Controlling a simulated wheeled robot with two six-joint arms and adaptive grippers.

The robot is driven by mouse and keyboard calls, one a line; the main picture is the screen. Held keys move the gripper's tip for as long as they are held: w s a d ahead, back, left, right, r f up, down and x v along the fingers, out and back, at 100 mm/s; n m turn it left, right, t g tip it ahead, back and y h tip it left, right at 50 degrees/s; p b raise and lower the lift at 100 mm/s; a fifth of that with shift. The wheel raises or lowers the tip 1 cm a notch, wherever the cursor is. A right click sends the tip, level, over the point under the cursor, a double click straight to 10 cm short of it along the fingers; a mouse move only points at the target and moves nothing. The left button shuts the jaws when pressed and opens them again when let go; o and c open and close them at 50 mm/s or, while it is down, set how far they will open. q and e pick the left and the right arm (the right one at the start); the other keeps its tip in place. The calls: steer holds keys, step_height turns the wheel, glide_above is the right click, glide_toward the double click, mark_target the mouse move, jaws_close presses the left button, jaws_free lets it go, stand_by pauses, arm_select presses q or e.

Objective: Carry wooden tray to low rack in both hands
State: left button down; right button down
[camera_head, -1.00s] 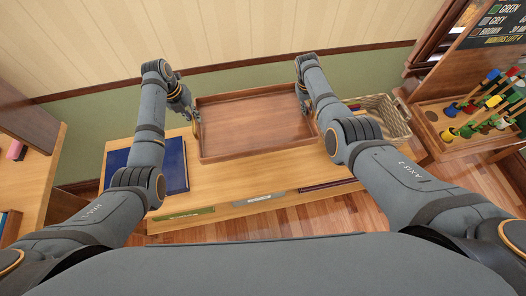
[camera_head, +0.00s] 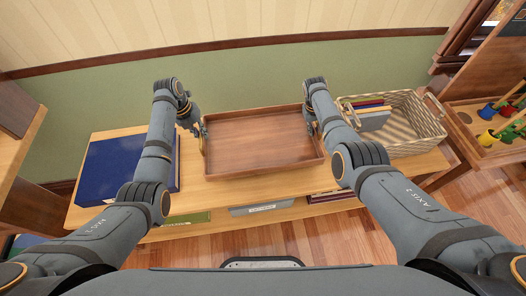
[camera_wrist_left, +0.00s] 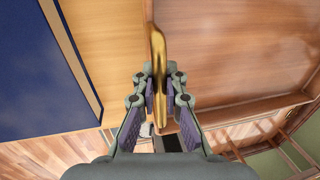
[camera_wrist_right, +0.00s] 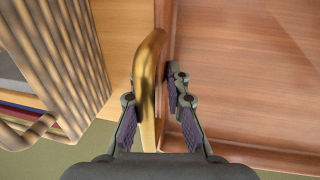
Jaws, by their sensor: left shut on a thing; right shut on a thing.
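The wooden tray (camera_head: 262,145) is a shallow brown box with raised rims and brass side handles. It is over the top of the pale wooden low rack (camera_head: 212,190), between a blue book and a basket. I cannot tell whether it touches the top. My left gripper (camera_head: 202,131) is shut on the left brass handle (camera_wrist_left: 158,45). My right gripper (camera_head: 314,127) is shut on the right brass handle (camera_wrist_right: 146,75). The tray looks about level. Its underside is hidden.
A large blue book (camera_head: 125,168) lies on the rack left of the tray. A striped basket (camera_head: 415,125) with books stands on the right. Books lie on the lower shelf, including a green one (camera_head: 187,218). A tray of colourful pegs (camera_head: 490,140) is far right.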

mark_target(204, 140)
arm_select(q)
steer(key=shift+d+r, duration=0.1)
steer(key=shift+d, duration=0.2)
arm_select(e)
steer(key=shift+a, duration=0.25)
